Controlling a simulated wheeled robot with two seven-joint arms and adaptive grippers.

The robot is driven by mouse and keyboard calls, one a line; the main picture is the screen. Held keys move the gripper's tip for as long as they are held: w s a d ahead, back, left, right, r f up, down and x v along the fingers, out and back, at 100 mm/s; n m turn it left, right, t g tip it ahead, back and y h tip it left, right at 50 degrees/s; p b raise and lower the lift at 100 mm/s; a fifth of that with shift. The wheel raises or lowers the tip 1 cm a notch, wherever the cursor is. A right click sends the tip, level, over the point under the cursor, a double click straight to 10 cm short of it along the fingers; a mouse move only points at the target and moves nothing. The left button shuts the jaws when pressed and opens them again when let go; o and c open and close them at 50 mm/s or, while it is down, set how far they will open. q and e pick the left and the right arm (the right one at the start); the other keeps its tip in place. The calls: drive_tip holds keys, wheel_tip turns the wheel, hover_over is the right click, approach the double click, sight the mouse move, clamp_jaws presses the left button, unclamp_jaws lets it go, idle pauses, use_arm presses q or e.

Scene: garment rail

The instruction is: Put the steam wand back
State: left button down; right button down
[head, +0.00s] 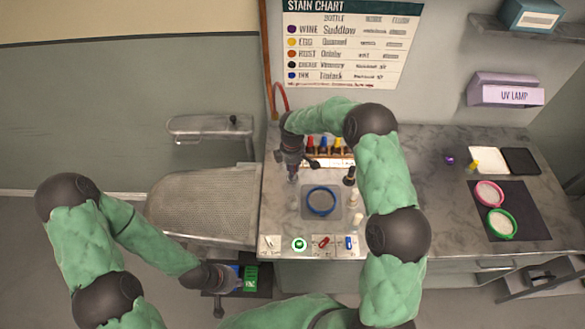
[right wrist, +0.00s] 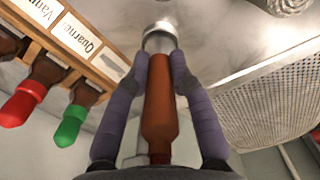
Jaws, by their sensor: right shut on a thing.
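The steam wand (right wrist: 159,105) shows in the right wrist view as an orange-brown handle with a pale metal collar at its far end. My right gripper (right wrist: 160,85) is shut on it, with a purple-grey finger on each side. In the head view my right gripper (head: 292,174) is over the left part of the marble counter, and the wand is mostly hidden there. My left gripper (head: 236,284) is low at the left, beside a dark tray with a green item (head: 251,277); its finger opening is unclear.
On the counter (head: 430,190) are a bottle rack (head: 330,162), a blue hoop (head: 321,201), small bottles (head: 354,198) and pink (head: 489,193) and green hoops (head: 501,223). A mesh board (head: 200,208) adjoins the counter's left edge. A reddish hose (head: 281,92) and upright pipe (head: 267,60) stand behind.

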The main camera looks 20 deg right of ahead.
idle(0.3)
drive_tip(key=c, duration=0.7)
unclamp_jaws()
drive_tip(key=shift+r+p, duration=2.1)
drive_tip(key=shift+r, duration=1.6)
drive_tip(key=shift+r, duration=0.1)
